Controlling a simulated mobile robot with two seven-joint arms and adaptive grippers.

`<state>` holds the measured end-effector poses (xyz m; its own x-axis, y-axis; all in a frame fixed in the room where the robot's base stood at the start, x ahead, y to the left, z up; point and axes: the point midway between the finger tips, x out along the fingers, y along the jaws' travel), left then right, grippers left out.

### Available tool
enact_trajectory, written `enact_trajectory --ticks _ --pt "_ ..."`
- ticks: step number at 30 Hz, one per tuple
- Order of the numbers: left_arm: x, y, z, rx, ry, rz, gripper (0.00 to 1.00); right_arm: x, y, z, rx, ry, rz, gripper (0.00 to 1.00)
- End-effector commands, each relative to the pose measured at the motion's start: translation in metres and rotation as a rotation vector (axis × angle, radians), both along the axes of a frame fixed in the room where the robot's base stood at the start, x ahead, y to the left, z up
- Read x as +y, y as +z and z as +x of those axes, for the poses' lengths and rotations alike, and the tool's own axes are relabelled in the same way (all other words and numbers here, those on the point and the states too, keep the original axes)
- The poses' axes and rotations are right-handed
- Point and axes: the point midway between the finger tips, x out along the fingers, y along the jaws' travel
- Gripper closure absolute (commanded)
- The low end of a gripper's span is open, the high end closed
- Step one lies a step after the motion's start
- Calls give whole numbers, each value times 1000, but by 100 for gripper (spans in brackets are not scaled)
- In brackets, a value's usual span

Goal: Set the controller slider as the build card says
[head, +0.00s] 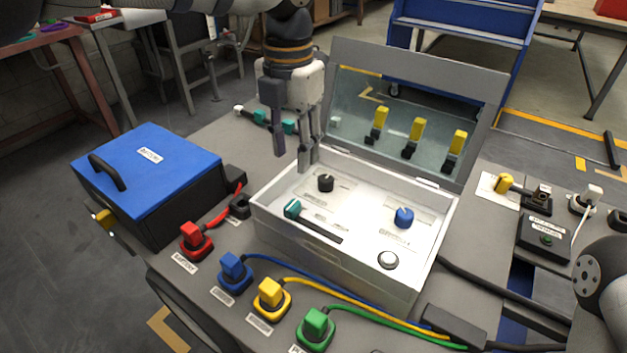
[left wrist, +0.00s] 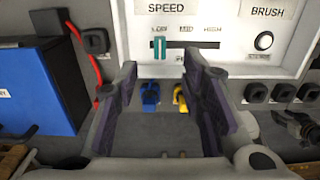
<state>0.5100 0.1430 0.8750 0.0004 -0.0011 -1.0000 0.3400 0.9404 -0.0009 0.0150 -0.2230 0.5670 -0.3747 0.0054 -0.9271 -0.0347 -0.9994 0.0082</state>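The controller (head: 340,272) is an open box with a white panel. Its slider handle (head: 292,209) is teal and stands at the left end of a dark slot (head: 322,230). My left gripper (head: 292,158) is open and empty, above the panel's back left corner, apart from the slider. Its fingers (left wrist: 160,72) frame the left wrist view's middle. My right gripper is out of view. I cannot make out a build card.
A black knob (head: 326,183), a blue knob (head: 404,217) and a white button (head: 388,260) share the panel. The raised lid (head: 420,92) stands behind. A blue-lidded box (head: 160,165) is at left. Coloured plugs such as the blue one (head: 233,268) line the front.

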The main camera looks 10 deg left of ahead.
Motion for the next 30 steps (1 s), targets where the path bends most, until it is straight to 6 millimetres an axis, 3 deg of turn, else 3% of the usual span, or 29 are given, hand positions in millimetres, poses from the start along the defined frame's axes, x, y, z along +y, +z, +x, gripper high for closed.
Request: enact_trajectory --ticks 9,15,26,30 --pt "0 -74 -2 8 -2 3 63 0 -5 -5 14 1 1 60" --pt "0 -110 -1 2 -2 2 63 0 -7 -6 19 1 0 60" --pt "0 -119 0 0 -1 2 63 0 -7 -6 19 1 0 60" --pt "0 -119 0 1 -2 1 93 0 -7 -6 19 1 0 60"
